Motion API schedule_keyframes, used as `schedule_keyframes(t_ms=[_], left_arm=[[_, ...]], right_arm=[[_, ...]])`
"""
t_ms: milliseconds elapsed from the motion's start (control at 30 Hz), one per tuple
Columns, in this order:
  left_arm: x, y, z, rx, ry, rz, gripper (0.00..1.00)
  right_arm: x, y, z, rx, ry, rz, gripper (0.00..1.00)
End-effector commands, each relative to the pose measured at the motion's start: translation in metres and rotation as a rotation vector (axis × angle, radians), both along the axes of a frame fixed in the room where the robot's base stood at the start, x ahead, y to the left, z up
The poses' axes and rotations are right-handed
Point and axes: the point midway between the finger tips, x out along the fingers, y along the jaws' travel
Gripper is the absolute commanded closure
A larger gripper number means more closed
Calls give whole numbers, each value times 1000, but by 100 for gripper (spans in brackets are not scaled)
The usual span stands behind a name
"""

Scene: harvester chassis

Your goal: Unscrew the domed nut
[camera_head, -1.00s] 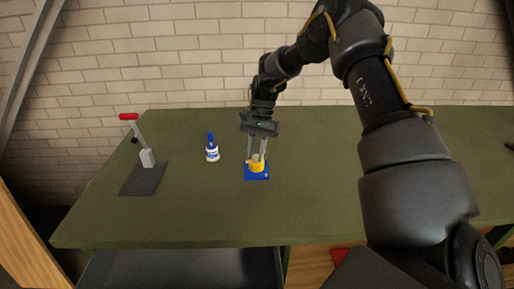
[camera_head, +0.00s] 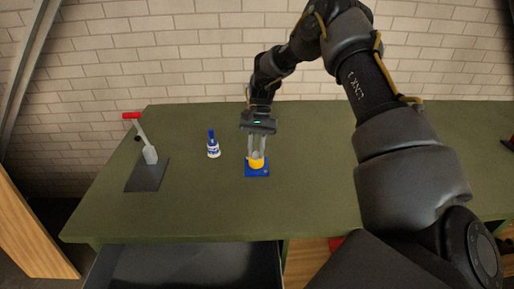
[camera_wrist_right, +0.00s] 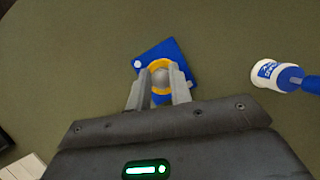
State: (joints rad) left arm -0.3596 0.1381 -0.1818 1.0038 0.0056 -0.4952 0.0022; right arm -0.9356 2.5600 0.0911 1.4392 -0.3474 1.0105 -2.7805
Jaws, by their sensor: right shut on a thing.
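The domed nut (camera_wrist_right: 161,78) is a grey rounded piece inside a yellow ring (camera_wrist_right: 150,66) on a blue square base plate (camera_wrist_right: 182,62). In the head view the yellow ring (camera_head: 257,164) and blue plate (camera_head: 264,172) lie on the green bench, and the nut is mostly hidden by my fingers. My right gripper (camera_head: 256,155) points down from above, its two grey fingers on either side of the nut. In the right wrist view the gripper (camera_wrist_right: 160,84) is shut on the nut. My left gripper is out of view.
A blue-and-white bottle (camera_head: 213,147) stands left of the plate, and also shows in the right wrist view (camera_wrist_right: 272,75). A red-handled lever on a dark plate (camera_head: 146,176) stands further left. The green bench (camera_head: 320,170) is clear right of the plate. A brick wall is behind.

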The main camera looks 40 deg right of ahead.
Motion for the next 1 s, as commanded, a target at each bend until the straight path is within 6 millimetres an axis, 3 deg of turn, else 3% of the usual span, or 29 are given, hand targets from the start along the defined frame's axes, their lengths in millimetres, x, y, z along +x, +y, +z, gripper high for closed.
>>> schedule_keyframes(t_ms=[33,67,133,400,700,1000], left_arm=[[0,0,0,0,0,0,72],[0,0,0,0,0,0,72],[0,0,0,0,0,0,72],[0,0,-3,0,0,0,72],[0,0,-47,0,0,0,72],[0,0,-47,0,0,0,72]], right_arm=[[0,0,0,0,1,0,100],[0,0,0,0,1,0,75],[0,0,0,0,1,0,66],[0,0,-1,0,0,-10,66],[0,0,-6,3,-3,-376,66],[0,0,0,0,1,-453,66]])
